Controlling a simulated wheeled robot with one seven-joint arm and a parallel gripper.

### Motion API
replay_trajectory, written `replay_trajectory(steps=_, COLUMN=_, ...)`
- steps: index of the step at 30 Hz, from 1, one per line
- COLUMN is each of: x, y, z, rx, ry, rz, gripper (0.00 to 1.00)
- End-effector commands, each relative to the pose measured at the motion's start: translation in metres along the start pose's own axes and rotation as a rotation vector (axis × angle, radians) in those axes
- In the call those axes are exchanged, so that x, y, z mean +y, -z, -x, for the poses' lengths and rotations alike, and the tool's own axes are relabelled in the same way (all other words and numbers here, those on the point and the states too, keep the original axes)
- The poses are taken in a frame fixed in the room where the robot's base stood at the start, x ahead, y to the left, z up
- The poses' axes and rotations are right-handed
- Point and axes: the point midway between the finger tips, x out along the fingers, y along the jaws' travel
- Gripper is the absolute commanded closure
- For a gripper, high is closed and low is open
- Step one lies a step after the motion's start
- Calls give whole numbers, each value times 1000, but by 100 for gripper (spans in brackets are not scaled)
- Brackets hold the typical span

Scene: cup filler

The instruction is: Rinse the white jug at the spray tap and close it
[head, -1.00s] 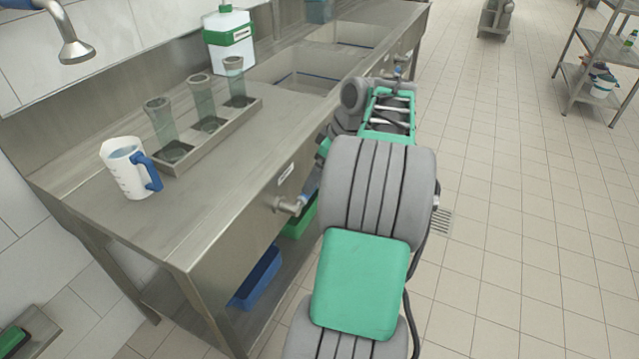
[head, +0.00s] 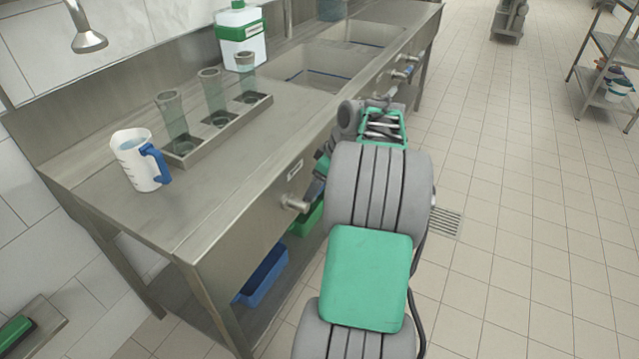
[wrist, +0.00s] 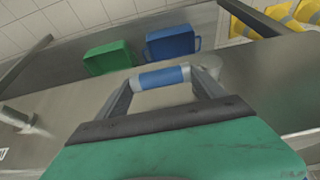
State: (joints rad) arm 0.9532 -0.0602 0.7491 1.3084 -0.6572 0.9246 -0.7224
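The white jug (head: 138,165), with a blue handle, stands upright on the left end of the steel counter. A bluish surface shows inside its rim. The spray tap's head (head: 89,42) hangs at the upper left; no stream shows from it. A metal valve (head: 291,203) sticks out of the counter's front panel. My gripper is low in front of this panel, largely hidden by my arm in the head view. In the wrist view my gripper (wrist: 160,82) has its fingers wide apart, with a blue-sleeved lever (wrist: 160,77) lying between the fingertips. Firm contact cannot be made out.
A rack (head: 215,135) with several clear cylinders stands beside the jug. A white and green canister (head: 240,38) and sinks (head: 310,65) lie farther along. Blue (head: 264,276) and green (head: 305,217) bins sit under the counter.

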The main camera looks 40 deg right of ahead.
Motion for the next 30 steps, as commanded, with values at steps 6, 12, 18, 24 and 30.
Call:
replay_trajectory(steps=6, x=0, y=0, z=0, rx=0, ry=0, rz=0, gripper=40)
replay_trajectory(steps=12, x=0, y=0, z=0, rx=0, ry=0, rz=0, gripper=57)
replay_trajectory(steps=18, x=0, y=0, z=0, rx=0, ry=-1, rz=0, gripper=73)
replay_trajectory(steps=24, x=0, y=0, z=0, rx=0, ry=-1, rz=0, gripper=73)
replay_trajectory(steps=30, x=0, y=0, z=0, rx=0, ry=-1, rz=0, gripper=73)
